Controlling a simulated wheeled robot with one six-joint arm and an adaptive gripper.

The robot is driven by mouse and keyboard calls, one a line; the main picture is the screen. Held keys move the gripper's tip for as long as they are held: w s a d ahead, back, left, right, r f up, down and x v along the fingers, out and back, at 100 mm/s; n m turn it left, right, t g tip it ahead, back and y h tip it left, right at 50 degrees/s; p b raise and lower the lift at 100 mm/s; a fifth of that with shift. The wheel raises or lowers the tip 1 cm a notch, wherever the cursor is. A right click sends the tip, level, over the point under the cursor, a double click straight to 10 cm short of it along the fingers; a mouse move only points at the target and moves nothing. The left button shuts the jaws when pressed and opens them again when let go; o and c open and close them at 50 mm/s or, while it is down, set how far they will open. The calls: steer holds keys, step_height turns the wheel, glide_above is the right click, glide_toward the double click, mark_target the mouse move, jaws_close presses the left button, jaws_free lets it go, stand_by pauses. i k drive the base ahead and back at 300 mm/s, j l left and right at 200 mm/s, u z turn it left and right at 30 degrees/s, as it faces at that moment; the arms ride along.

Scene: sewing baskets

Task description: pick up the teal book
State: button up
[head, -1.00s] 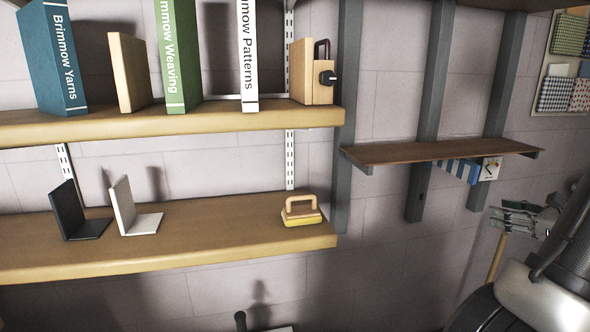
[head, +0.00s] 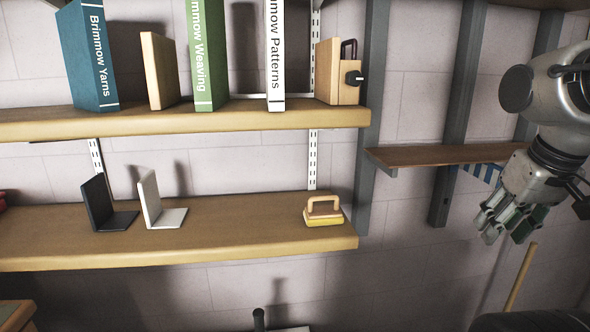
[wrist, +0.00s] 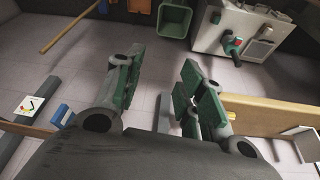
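The teal book (head: 89,55), lettered "Brimmow Yarns", stands upright on the upper shelf at the left of the head view. Its top is cut off by the picture edge. My gripper (head: 512,222) hangs at the right of the head view, far from the book and lower than the upper shelf. In the wrist view my gripper (wrist: 160,88) has its green-padded fingers spread apart with nothing between them. The book does not show in the wrist view.
On the upper shelf (head: 200,122) stand a wooden board (head: 160,70), a green book (head: 207,55), a white book (head: 275,55) and a wooden box (head: 338,75). The lower shelf (head: 240,235) holds two bookends (head: 160,203) and a yellow-based block (head: 324,212). A small brown shelf (head: 440,155) lies near my arm.

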mark_target(82, 27)
steer(key=u, duration=1.35)
steer(key=i+j, duration=0.1)
steer(key=j, duration=0.35)
steer(key=i+j, duration=0.1)
steer(key=j, duration=0.35)
steer(key=i+j+z, duration=0.1)
steer(key=j, duration=0.4)
